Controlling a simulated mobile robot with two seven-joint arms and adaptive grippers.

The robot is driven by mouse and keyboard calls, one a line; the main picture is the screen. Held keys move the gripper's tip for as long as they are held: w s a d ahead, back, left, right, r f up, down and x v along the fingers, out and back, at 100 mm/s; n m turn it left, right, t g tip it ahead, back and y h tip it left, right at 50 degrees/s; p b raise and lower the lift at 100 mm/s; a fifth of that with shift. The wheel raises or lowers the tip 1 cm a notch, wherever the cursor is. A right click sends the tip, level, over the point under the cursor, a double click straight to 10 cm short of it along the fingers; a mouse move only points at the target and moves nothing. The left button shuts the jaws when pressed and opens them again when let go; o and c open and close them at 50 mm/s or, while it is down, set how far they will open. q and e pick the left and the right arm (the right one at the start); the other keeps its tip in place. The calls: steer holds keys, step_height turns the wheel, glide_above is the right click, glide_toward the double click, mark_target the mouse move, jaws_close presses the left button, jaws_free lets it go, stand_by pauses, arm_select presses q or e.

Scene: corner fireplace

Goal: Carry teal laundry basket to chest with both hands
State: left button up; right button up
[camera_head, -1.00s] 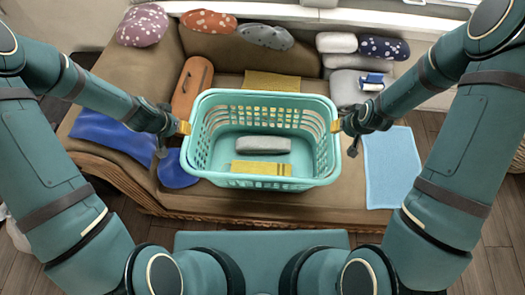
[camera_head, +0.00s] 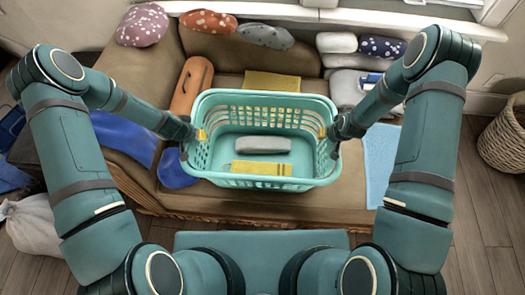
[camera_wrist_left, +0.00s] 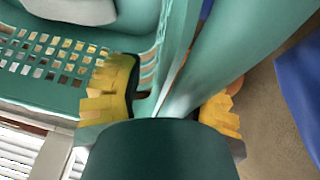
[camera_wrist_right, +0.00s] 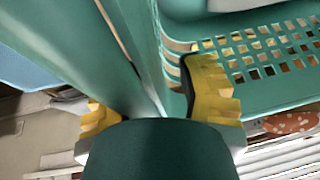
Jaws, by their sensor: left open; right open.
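The teal laundry basket (camera_head: 262,184) sits upright on the brown couch. It holds a grey rolled cloth (camera_head: 263,144) and a folded yellow striped cloth (camera_head: 262,168). My left gripper (camera_head: 191,137) is open at the left end of the basket. In the left wrist view (camera_wrist_left: 165,98) one yellow finger is inside the basket and the other outside, with the wall and rim between them. My right gripper (camera_head: 332,134) is open and straddles the right end the same way, as the right wrist view (camera_wrist_right: 152,100) shows. Contact with the rim cannot be told. I cannot identify a chest.
The couch (camera_head: 225,205) also bears an orange bolster (camera_head: 190,86), a blue cloth (camera_head: 125,138), a light blue towel (camera_head: 379,160) and several pillows. A wicker basket (camera_head: 503,138) stands at right, a white sack (camera_head: 33,225) at left. Wood floor (camera_head: 490,230) is free at right.

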arm_select(q)
steer(key=shift+w+f, duration=0.15)
steer(key=shift+f, duration=0.2)
arm_select(e)
steer(key=shift+w+f, duration=0.15)
steer(key=shift+f, duration=0.2)
arm_select(q)
jaws_close()
arm_select(e)
jaws_close()
